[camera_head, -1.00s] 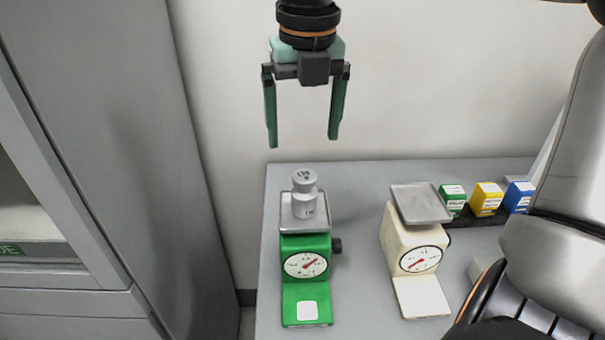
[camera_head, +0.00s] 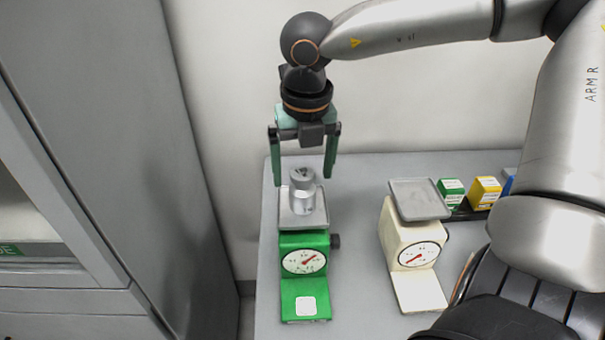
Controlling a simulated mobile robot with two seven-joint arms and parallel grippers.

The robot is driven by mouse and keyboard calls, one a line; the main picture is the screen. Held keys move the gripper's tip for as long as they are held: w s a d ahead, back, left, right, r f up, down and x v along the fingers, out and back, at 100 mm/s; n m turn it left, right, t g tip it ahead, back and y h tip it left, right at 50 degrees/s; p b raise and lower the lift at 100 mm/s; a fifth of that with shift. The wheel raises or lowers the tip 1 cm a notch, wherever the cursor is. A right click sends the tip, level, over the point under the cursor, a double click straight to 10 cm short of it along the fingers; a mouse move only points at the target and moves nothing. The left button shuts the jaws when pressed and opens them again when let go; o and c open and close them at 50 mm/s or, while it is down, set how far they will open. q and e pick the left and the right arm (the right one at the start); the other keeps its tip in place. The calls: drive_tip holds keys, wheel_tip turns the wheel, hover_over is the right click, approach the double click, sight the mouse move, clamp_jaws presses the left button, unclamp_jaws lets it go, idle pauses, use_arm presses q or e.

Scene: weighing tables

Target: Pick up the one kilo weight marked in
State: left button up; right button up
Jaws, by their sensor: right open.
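A grey metal weight (camera_head: 303,199) with a knobbed top stands upright on the pan (camera_head: 288,221) of the green scale (camera_head: 304,263). Its marking is too small to read. My right gripper (camera_head: 303,184) is open and points down, its two green fingers on either side of the weight's knob, as seen from the head. I cannot tell whether the fingers are level with the knob or behind it; no contact is visible. My left gripper is not in view.
A cream scale (camera_head: 410,248) with an empty pan (camera_head: 419,198) stands to the right. Behind it are a green box (camera_head: 452,191), a yellow box (camera_head: 485,192) and a mostly hidden blue box (camera_head: 509,183). A grey cabinet (camera_head: 120,140) stands left of the table (camera_head: 357,182).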

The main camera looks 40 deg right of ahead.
wheel_tip(320, 180, down, 2)
drive_tip(key=shift+w+f, duration=0.1)
drive_tip(key=shift+w, duration=0.05)
clamp_jaws()
idle(0.7)
